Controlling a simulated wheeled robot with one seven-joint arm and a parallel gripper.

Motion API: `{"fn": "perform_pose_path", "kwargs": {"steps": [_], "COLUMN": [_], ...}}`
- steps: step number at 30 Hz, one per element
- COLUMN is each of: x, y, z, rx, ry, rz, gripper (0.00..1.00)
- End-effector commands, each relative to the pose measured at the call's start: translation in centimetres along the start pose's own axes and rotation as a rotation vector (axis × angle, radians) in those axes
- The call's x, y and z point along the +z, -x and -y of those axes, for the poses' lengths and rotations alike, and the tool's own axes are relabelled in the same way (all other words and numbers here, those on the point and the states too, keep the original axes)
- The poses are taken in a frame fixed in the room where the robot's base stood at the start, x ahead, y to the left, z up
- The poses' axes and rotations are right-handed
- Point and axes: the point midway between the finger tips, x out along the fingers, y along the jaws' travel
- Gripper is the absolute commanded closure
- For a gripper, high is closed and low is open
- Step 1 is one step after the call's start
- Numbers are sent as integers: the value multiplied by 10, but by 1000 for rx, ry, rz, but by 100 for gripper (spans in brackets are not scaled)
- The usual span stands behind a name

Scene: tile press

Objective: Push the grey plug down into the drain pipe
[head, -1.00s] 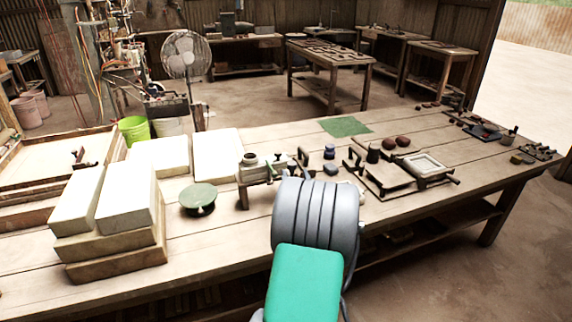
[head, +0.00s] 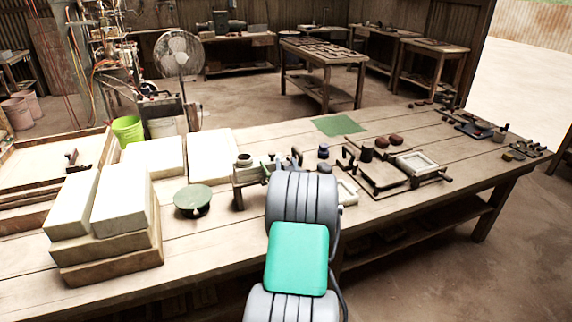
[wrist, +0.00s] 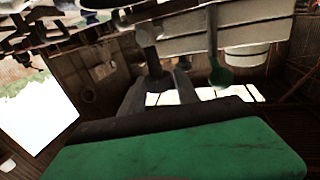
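A small bench stand (head: 247,174) with a short grey round pipe-like piece (head: 244,160) on top sits on the long table, just left of my arm. I cannot tell for certain which part is the drain pipe or which is the grey plug. My gripper is hidden behind my grey and green arm in the head view. In the wrist view its two grey fingers (wrist: 163,80) stand apart with a gap between them. A dark cylinder (wrist: 150,45) appears beyond the fingertips; contact cannot be told.
A green round disc (head: 193,198) and stacked pale slabs (head: 125,205) lie left of the stand. Small bottles (head: 323,151), a press frame with a tray (head: 418,165) and dark red lumps lie to the right. A green mat (head: 340,126) lies behind.

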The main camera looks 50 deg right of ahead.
Motion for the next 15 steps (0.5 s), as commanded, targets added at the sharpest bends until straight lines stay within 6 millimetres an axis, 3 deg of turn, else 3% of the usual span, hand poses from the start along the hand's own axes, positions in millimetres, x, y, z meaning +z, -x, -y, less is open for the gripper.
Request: {"fn": "perform_pose_path", "kwargs": {"steps": [13,15], "x": [0,0], "y": [0,0], "z": [0,0], "rx": [0,0], "ry": [0,0], "rz": [0,0], "gripper": [100,100]}}
